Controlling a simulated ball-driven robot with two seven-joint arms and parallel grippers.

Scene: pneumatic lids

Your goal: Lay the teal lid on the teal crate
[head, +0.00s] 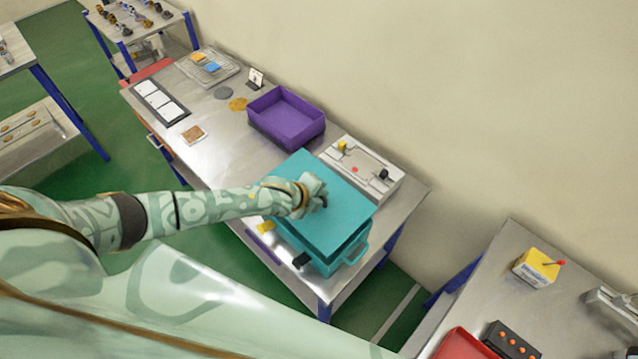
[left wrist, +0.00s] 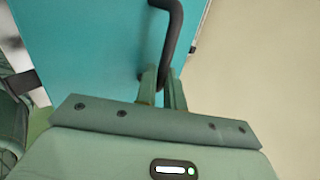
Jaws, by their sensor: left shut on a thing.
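The teal lid (head: 338,182) is a flat panel over the teal crate (head: 322,262) at the front edge of the metal table. The lid hides the crate's opening; the crate's front wall and a side handle show below it. I cannot tell whether the lid touches the rim all round. My left gripper (head: 318,200) is over the lid, shut on its dark handle. The left wrist view shows the fingers (left wrist: 163,88) at the bar handle (left wrist: 174,30) above the lid's teal surface (left wrist: 80,50). My right gripper is not in view.
A purple open crate (head: 287,118) stands behind the teal crate. A pale fixture panel (head: 362,168) with yellow and black parts lies beside it, close to the lid. Another table (head: 500,270) at right holds a yellow box (head: 537,267) and a red tray (head: 464,345).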

